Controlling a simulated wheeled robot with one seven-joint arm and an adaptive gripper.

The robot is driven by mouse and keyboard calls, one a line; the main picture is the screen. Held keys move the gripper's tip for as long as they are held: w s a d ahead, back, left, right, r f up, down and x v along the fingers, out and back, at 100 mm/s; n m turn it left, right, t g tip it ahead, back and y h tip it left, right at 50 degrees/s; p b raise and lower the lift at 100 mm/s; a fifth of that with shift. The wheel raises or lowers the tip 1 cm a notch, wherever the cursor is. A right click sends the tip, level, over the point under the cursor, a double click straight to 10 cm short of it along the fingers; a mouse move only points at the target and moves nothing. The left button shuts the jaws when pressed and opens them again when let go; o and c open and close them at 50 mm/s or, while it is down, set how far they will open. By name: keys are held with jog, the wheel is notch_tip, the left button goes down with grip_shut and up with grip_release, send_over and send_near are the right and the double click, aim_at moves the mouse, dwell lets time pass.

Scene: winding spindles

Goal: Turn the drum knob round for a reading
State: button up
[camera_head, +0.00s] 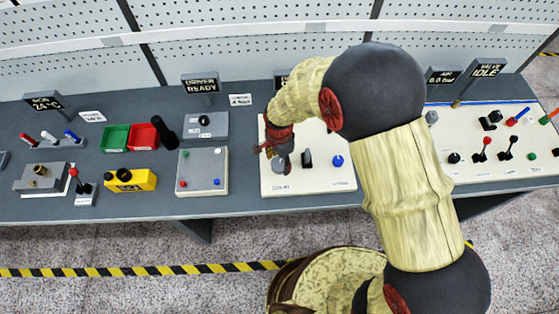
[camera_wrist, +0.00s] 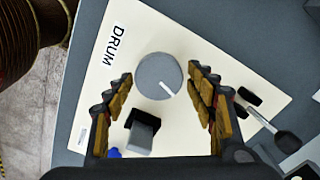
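The drum knob is a grey round dial (camera_wrist: 157,74) with a white pointer line, on a cream panel (camera_wrist: 185,30) labelled DRUM. In the wrist view the pointer points to the lower right. My gripper (camera_wrist: 159,78) is open, with one finger on each side of the knob and visible gaps between. Whether the fingertips are level with the knob or above it, I cannot tell. In the head view my gripper (camera_head: 279,152) is over the left part of the panel (camera_head: 300,187), and the knob (camera_head: 281,165) is partly hidden beneath it.
A black switch (camera_head: 307,158) and a blue button (camera_head: 338,161) stand right of the knob. A grey box (camera_head: 203,172) with coloured buttons is left of the panel. Red (camera_head: 143,137) and green (camera_head: 115,138) bins stand farther left. My arm hides part of the bench to the right.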

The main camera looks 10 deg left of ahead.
aim_at(279, 163)
jog(key=shift+o, duration=0.8)
notch_tip(279, 163, up, 12)
dwell(0.6)
